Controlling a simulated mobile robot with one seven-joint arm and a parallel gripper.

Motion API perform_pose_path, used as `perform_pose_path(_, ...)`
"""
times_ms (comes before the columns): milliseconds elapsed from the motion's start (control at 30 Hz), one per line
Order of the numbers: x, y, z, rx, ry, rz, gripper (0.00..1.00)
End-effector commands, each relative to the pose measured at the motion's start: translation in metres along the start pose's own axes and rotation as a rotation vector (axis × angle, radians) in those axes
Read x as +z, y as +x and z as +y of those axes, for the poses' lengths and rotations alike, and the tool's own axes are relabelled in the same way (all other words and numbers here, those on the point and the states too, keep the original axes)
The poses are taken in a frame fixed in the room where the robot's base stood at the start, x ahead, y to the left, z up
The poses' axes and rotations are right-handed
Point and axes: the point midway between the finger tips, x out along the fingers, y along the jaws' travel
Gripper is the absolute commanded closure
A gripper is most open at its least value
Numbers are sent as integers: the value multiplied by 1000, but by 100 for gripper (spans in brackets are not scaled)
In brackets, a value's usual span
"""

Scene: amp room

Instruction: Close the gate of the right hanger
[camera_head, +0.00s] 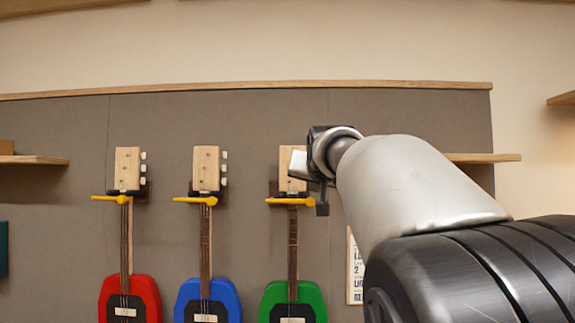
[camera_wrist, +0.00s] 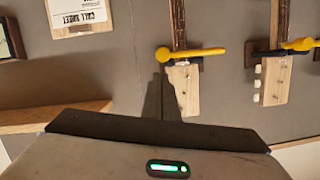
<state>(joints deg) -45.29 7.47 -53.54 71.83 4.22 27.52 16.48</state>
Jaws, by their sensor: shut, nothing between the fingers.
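Three guitars hang on a grey wall panel, and the right one is green (camera_head: 292,300). Its hanger's gate, a yellow bar (camera_head: 285,201) with a rounded end, crosses in front of the neck just below the wooden headstock. The wrist view appears upside down and shows this gate (camera_wrist: 195,52) across the neck, its rounded end beyond the neck's left edge. Whether it is latched cannot be told. My gripper (camera_head: 322,208) is shut and empty, just right of the right headstock (camera_head: 295,170) and near the gate. It partly hides the headstock's right side.
The middle blue guitar (camera_head: 208,295) and left red guitar (camera_head: 128,295) hang alongside, each with a yellow gate. A call sheet (camera_wrist: 80,17) is on the wall beside the green guitar. A wooden shelf (camera_head: 485,158) juts out right of my gripper.

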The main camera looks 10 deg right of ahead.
Motion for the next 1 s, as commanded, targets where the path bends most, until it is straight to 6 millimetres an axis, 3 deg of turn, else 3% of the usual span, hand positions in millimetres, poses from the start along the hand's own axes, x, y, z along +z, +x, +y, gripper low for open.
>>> perform_pose_path(33,-18,-5,-1,2,2,4,100)
perform_pose_path(100,-31,-8,-2,0,2,6,100)
perform_pose_path(200,-19,-22,-3,-9,1,7,100)
perform_pose_path(600,-22,-92,-2,-5,3,10,100)
perform_pose_path(800,-23,-106,-2,-2,2,10,100)
perform_pose_path(1000,-24,-107,-2,-1,2,10,100)
